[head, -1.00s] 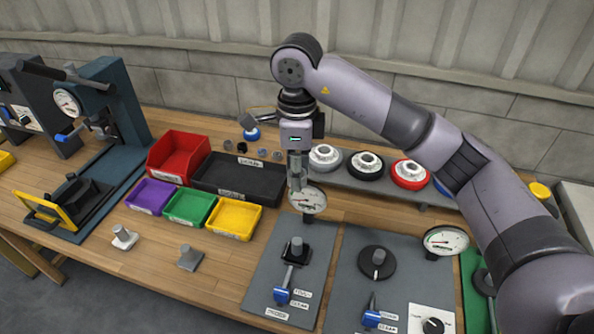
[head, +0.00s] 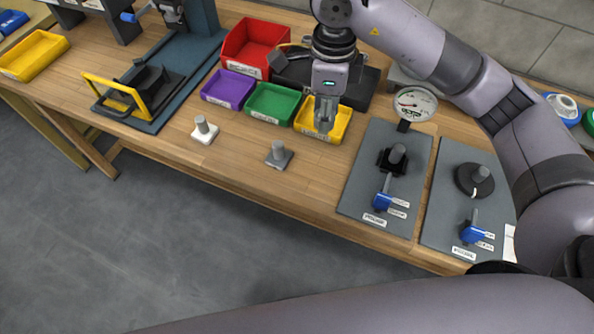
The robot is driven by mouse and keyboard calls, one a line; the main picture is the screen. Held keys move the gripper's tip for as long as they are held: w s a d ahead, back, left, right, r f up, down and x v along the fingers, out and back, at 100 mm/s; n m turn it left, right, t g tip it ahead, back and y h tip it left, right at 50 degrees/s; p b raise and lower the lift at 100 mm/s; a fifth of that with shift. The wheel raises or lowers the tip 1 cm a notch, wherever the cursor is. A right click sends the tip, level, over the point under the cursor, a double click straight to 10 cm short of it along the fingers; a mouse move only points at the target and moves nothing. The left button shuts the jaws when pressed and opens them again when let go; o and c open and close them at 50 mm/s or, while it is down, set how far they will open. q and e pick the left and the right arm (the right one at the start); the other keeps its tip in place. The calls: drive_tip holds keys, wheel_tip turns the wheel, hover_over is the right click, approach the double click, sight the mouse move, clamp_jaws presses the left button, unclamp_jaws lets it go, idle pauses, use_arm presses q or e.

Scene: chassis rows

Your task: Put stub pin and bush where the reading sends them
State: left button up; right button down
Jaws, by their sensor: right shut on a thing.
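My right gripper (head: 325,124) is shut on a small part, mostly hidden by the fingers, just over the yellow bin (head: 343,124). I cannot tell whether this part is the stub pin or the bush. A grey post on a white square base (head: 205,136) and a grey post on a grey base (head: 279,157) stand upright on the bench front. A dial gauge (head: 415,103) stands behind a grey plate with a post in a black holder (head: 393,160) and a blue-handled lever (head: 383,201). My left gripper is out of view.
Purple (head: 228,89) and green (head: 270,103) bins stand left of the yellow one, with a red bin (head: 255,46) and a black tray (head: 362,88) behind. A second plate (head: 447,210) is at right. A yellow-handled fixture (head: 115,96) is at left.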

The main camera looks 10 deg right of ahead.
wheel_tip(320, 180, down, 8)
drive_tip(key=d+p, duration=0.1)
drive_tip(key=p, duration=0.1)
hover_over(320, 176)
wheel_tip(320, 176, down, 7)
drive_tip(key=shift+f, duration=0.15)
wheel_tip(320, 176, down, 4)
drive_tip(key=shift+s+p, duration=0.1)
drive_tip(key=shift+p, duration=0.5)
drive_tip(key=shift+d+f, duration=0.1)
drive_tip(key=shift+f, duration=0.15)
drive_tip(key=c, duration=1.6)
unclamp_jaws()
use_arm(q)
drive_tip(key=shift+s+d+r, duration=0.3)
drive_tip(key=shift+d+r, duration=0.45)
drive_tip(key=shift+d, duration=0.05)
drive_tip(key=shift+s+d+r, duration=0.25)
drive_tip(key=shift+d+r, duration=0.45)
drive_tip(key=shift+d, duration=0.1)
use_arm(e)
drive_tip(key=o, duration=0.4)
drive_tip(key=shift+o, duration=0.2)
